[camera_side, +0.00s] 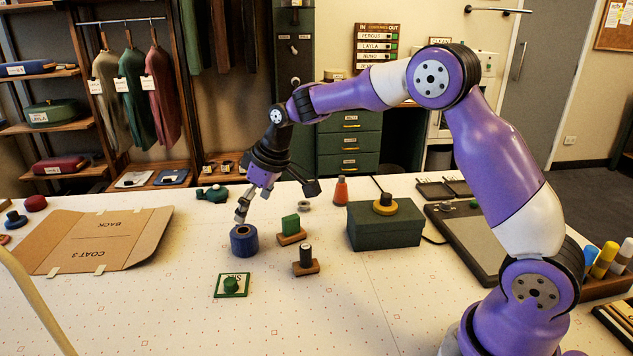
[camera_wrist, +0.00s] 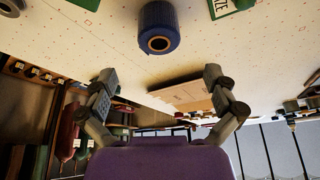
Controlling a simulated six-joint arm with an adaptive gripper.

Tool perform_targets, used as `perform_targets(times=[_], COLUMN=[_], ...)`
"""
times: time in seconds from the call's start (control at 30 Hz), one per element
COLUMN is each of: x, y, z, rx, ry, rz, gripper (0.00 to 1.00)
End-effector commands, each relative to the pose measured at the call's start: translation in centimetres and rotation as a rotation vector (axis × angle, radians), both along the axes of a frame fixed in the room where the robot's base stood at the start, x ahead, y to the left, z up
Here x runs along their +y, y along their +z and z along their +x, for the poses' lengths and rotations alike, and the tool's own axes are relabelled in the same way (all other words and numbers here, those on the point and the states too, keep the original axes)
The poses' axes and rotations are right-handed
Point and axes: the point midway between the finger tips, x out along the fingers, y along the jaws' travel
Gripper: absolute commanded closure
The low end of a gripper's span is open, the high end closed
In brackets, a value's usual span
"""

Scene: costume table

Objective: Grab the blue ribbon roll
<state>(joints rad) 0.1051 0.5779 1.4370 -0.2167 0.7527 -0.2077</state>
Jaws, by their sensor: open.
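The blue ribbon roll (camera_side: 244,240) stands upright on the white dotted table, with a hole in its top. It also shows at the top of the wrist view (camera_wrist: 159,28). My gripper (camera_side: 241,212) is just above the roll in the side view, pointing down. In the wrist view its two fingers (camera_wrist: 160,76) are wide apart with nothing between them, and the roll lies beyond the fingertips. My gripper is open and empty; I cannot tell whether a fingertip touches the roll's top.
A green block on a wooden base (camera_side: 291,231) and a dark spool on a wooden base (camera_side: 305,260) stand right of the roll. A green card with a knob (camera_side: 231,285) lies in front. A cardboard folder (camera_side: 98,241) lies left. A dark green box (camera_side: 385,226) stands further right.

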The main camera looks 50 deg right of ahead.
Motion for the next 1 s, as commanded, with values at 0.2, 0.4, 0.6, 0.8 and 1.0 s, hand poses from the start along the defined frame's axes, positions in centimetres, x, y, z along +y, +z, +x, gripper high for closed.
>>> perform_targets(times=[0.2, 0.4, 0.6, 0.8, 1.0], x=[0.4, 0.7, 0.9, 1.0, 1.0], y=[-3.1, -4.9, -7.7, -8.2, -8.2], z=[1.2, 2.0, 3.3, 3.6, 3.6], rx=[0.002, 0.003, 0.004, 0.0, 0.0], ry=[0.0, 0.0, -0.001, -0.001, -0.001], rz=[-0.001, 0.0, -0.002, -0.002, -0.002], gripper=[0.0, 0.0, 0.0, 0.0, 0.45])
